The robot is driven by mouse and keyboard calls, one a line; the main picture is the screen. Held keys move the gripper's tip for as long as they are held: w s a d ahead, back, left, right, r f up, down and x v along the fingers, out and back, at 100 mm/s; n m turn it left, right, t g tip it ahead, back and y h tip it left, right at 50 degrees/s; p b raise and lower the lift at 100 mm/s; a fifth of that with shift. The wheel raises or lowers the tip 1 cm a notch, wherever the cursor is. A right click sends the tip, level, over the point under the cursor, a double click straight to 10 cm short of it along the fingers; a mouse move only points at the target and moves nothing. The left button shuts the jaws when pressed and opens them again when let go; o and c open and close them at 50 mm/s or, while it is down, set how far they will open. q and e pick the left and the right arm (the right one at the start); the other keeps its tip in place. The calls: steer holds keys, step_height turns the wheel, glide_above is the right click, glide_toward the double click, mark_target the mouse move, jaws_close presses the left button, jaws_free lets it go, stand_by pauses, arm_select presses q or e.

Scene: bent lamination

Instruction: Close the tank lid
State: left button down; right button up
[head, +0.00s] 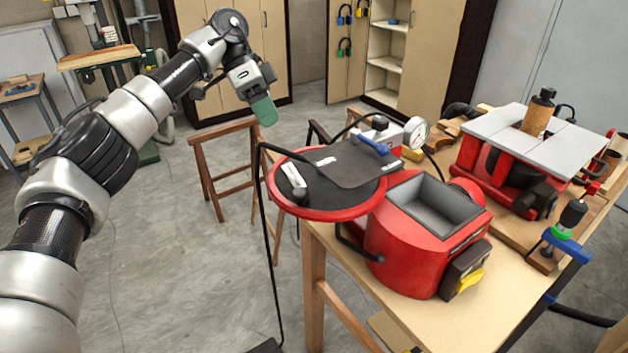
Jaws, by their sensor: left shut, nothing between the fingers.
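The red tank (408,245) stands on the wooden workbench, with its grey rectangular opening (435,207) uncovered. A round red-rimmed lid (318,214) with a dark face is swung out to the left of the tank, beyond the bench edge. It lies roughly level and joins the tank by a dark bracket (355,245). My left gripper (265,110) is shut and empty, with green fingertips pointing down. It is in the air above and behind the lid, apart from it. My right gripper is out of view.
A dark grey sheet (350,166) overlaps the lid's far side, near a pressure gauge (415,133) and blue handle (373,145). A red table machine (520,150) stands right of the tank. A wooden sawhorse (222,160) stands behind the lid.

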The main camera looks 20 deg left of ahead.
arm_select(q)
steer(key=p, duration=0.2)
glide_toward(292, 188)
steer(key=shift+w+d, duration=0.6)
steer(key=shift+d, duration=0.1)
steer(key=p+x, duration=0.1)
steer(key=x, duration=0.2)
steer(key=shift+s+d+f, duration=0.1)
steer(key=shift+d+f, duration=0.1)
steer(key=shift+d, duration=0.2)
steer(key=shift+s+d+f+p, duration=0.15)
steer(key=shift+s+d+p, duration=0.2)
steer(key=shift+s, duration=0.2)
steer(key=shift+s+d+f+p, duration=0.15)
steer(key=shift+s+d+p, duration=0.1)
steer(key=shift+s+d, duration=0.3)
steer(key=shift+s+d+f, duration=0.15)
steer(key=shift+s+f, duration=0.05)
steer(key=shift+s, duration=0.4)
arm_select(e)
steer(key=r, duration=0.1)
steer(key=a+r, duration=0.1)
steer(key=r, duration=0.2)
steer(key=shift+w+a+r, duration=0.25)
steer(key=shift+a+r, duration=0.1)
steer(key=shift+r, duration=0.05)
arm_select(q)
steer(key=shift+d, duration=0.1)
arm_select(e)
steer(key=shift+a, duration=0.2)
